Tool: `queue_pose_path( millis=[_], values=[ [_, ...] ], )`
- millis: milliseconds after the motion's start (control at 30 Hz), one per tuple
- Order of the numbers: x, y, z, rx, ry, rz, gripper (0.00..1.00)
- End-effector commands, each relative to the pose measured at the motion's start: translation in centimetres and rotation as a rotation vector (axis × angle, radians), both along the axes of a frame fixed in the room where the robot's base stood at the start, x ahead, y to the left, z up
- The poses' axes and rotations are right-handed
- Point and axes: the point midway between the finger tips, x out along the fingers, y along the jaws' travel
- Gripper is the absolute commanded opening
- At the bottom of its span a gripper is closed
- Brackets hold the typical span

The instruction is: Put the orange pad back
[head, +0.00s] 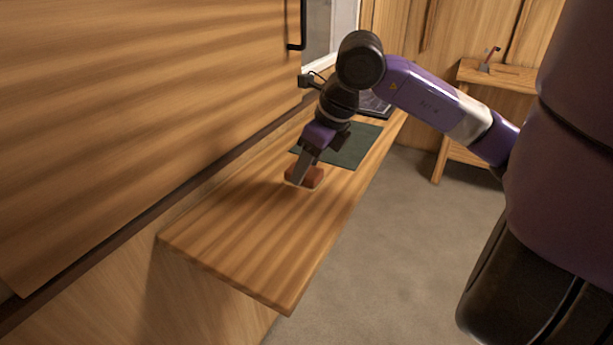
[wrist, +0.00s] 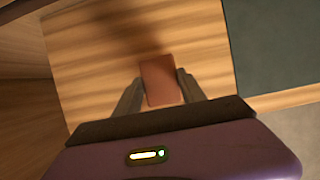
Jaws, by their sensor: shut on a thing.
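The orange pad (wrist: 160,80) is a small brownish-orange block between the two fingers of my gripper (wrist: 160,92) in the wrist view. In the head view the pad (head: 314,175) shows at the fingertips of my gripper (head: 303,172), low over the wooden bench top (head: 250,235). My gripper is shut on the pad. I cannot tell whether the pad touches the bench. A dark green mat (head: 345,150) lies on the bench just beyond the pad; it also shows at the right of the wrist view (wrist: 280,45).
A dark tray or device (head: 375,103) lies at the bench's far end, partly behind my arm. A wooden panel with a black handle (head: 297,25) rises along the left. A small wooden table (head: 500,75) with a red-handled tool stands at the back right. The near bench top is clear.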

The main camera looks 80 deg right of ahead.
Motion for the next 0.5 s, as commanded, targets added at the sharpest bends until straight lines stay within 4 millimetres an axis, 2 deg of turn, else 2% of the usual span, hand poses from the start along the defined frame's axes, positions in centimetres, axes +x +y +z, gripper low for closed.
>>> queue_pose_path(
  millis=[200,500],
  values=[
    [0.0,0.1,-3.1,0.003,-0.001,0.000,0.15],
    [0.0,0.0,-3.6,0.001,-0.001,0.000,0.15]
  ],
)
